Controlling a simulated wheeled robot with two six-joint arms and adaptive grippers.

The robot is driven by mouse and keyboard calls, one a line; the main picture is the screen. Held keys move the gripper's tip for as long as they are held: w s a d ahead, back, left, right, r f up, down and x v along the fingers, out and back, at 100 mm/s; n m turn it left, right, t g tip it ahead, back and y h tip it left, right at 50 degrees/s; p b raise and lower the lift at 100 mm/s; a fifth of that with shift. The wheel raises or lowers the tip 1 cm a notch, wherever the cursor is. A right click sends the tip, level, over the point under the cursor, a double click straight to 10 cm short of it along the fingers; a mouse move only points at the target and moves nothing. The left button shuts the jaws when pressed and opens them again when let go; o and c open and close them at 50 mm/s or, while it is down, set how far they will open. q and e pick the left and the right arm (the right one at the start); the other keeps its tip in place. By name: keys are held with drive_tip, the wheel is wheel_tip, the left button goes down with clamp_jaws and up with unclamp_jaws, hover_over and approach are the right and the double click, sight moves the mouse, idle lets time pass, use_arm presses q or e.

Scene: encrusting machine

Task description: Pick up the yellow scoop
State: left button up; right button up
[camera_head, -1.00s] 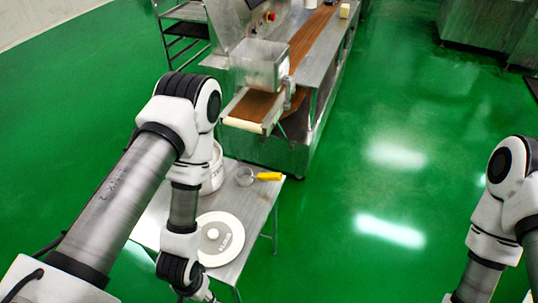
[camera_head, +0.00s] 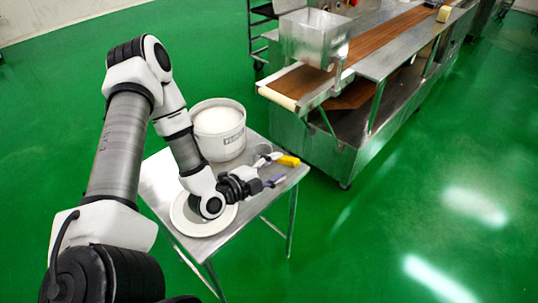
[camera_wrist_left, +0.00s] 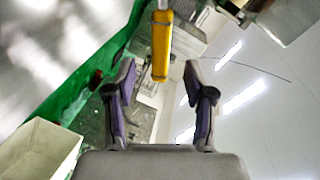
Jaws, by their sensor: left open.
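The yellow scoop (camera_head: 288,160) lies near the far right edge of the small steel table, its yellow handle pointing right. Its metal bowl is partly hidden by my left gripper. My left gripper (camera_head: 274,169) is open and empty, low over the table, just beside the scoop. In the left wrist view, the yellow handle (camera_wrist_left: 161,45) shows beyond the two open fingertips (camera_wrist_left: 159,80), roughly centred between them. I cannot tell whether the fingers touch it. My right gripper is out of view.
A white bucket (camera_head: 219,146) of pale powder stands on the small table (camera_head: 160,185). A round white lid (camera_head: 183,216) lies under my left forearm. The encrusting machine with its brown conveyor belt (camera_head: 390,52) stands behind. Green floor at right is clear.

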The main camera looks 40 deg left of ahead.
sight(286, 163)
use_arm(q)
drive_tip(key=b+x, duration=0.1)
drive_tip(key=x, duration=0.3)
drive_tip(key=shift+w+d, duration=0.1)
drive_tip(key=shift+w, duration=0.05)
drive_tip(key=shift+w+d, duration=0.15)
drive_tip(key=shift+w, duration=0.3)
drive_tip(key=c, duration=0.3)
clamp_jaws()
